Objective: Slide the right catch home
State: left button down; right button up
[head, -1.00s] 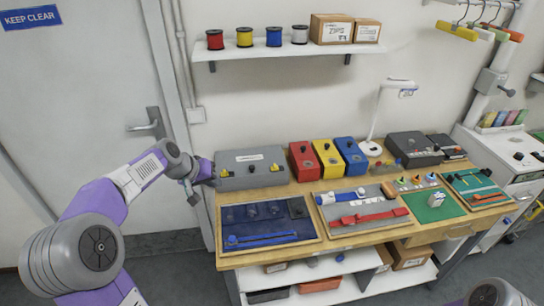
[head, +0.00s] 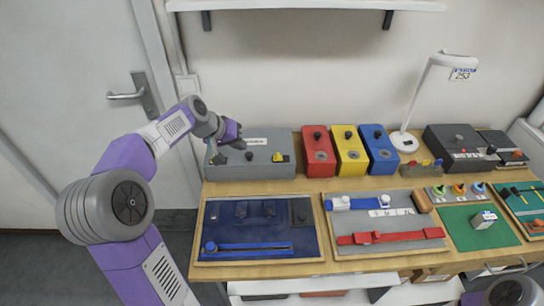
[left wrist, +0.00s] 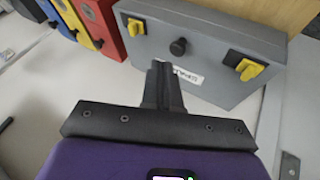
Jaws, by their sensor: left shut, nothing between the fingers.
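A grey box (head: 262,170) with a white label stands at the back left of the workbench. Its right yellow catch (head: 278,157) is in plain sight; it also shows at the upper left in the left wrist view (left wrist: 135,27). A black knob (head: 249,155) sits between the two catches. The left yellow catch (left wrist: 248,68) shows in the left wrist view. My left gripper (head: 237,136) is over the left part of the box, apart from the right catch. Its fingers (left wrist: 160,78) are shut and empty. My right gripper is out of view.
Red (head: 318,158), yellow (head: 350,157) and blue (head: 379,157) boxes stand just right of the grey box. A blue mat tray (head: 228,232) lies in front. A desk lamp (head: 404,138) stands farther right. A wall shelf (head: 300,5) is above.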

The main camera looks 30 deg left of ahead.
aim_at(274, 156)
pick_arm(q)
jog(key=b+x, duration=0.2)
jog(key=x, duration=0.8)
jog(key=shift+w+d+f, duration=0.1)
jog(key=shift+d+f, duration=0.05)
jog(key=shift+f, duration=0.05)
jog(key=shift+w+d+r, duration=0.1)
jog(key=shift+w+d, duration=0.2)
jog(key=shift+d, duration=0.2)
jog(key=shift+w+d+r, duration=0.1)
jog(key=shift+w+d, duration=0.2)
jog(key=shift+d, duration=0.25)
jog(key=shift+w+d, duration=0.3)
jog(key=shift+d, duration=0.15)
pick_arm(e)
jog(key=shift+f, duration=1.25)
